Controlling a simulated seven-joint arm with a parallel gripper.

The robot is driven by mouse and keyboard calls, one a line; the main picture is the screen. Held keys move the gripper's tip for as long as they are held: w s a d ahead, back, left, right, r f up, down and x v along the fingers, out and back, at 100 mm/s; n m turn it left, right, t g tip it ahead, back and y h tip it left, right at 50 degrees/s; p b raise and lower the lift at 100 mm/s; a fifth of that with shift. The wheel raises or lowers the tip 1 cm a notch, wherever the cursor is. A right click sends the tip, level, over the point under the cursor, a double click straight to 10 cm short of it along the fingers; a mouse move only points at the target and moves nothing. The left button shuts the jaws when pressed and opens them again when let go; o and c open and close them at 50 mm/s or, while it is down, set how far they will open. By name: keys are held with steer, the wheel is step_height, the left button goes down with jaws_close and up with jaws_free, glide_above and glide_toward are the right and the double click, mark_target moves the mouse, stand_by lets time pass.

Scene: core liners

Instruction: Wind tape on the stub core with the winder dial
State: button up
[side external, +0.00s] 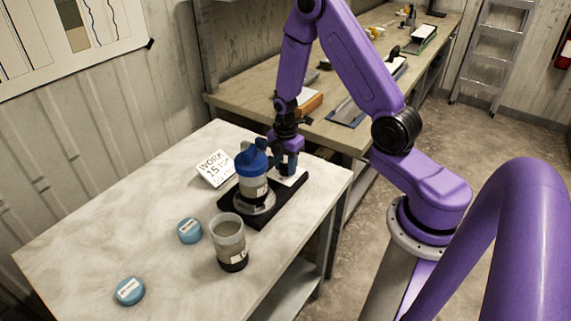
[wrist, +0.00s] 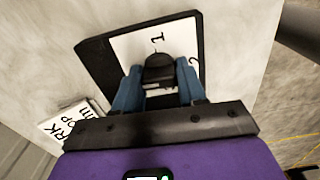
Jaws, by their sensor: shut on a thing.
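The winder has a black base (side external: 278,207). A clear core with a blue cap (side external: 251,160) stands upright on its round grey turntable (side external: 257,209). At the base's far end is a white dial plate (side external: 293,179) with printed numbers; in the wrist view the plate (wrist: 129,48) shows a "1" and part of another figure. My gripper (side external: 288,163) points down over this plate. In the wrist view its blue fingers (wrist: 160,88) are shut on the black dial knob (wrist: 158,66). The knob is hidden by the fingers in the side view. I cannot tell which core is the stub core.
A second clear, uncapped core (side external: 230,240) with a dark lower end stands near the table's front edge. A white work card (side external: 216,168) lies behind the winder.

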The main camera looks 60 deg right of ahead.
steer(key=m, duration=0.3)
steer(key=shift+m, duration=0.3)
steer(key=m, duration=0.3)
steer(key=shift+m, duration=0.4)
steer(key=m, duration=1.9)
steer(key=shift+m, duration=2)
